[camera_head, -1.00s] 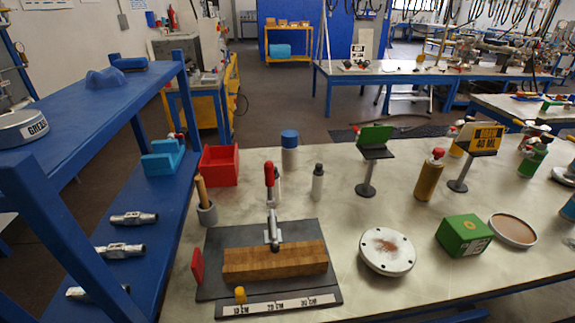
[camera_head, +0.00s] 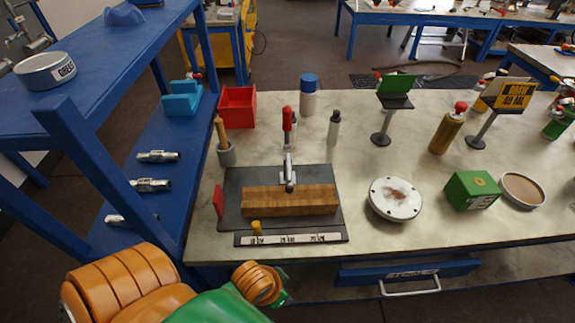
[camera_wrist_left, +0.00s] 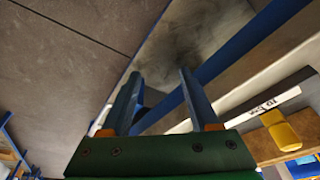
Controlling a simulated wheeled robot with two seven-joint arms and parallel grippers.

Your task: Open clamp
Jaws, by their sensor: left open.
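The clamp has an upright red handle (camera_head: 287,120) and a metal arm (camera_head: 289,172) over a wooden block (camera_head: 290,201). The block lies on a dark base plate (camera_head: 232,188). In the head view my left arm comes in at the bottom, below the table's front edge, and the fingers are not clear there. In the left wrist view my left gripper (camera_wrist_left: 160,76) is open, with nothing between its fingers. The ruler strip (camera_wrist_left: 262,108), a yellow knob (camera_wrist_left: 282,130) and part of the wooden block (camera_wrist_left: 300,160) show at right, apart from the fingers. The clamp handle is not in that view.
A blue shelf (camera_head: 125,205) with metal fittings stands left of the table. A drawer (camera_head: 408,272) is below the edge.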

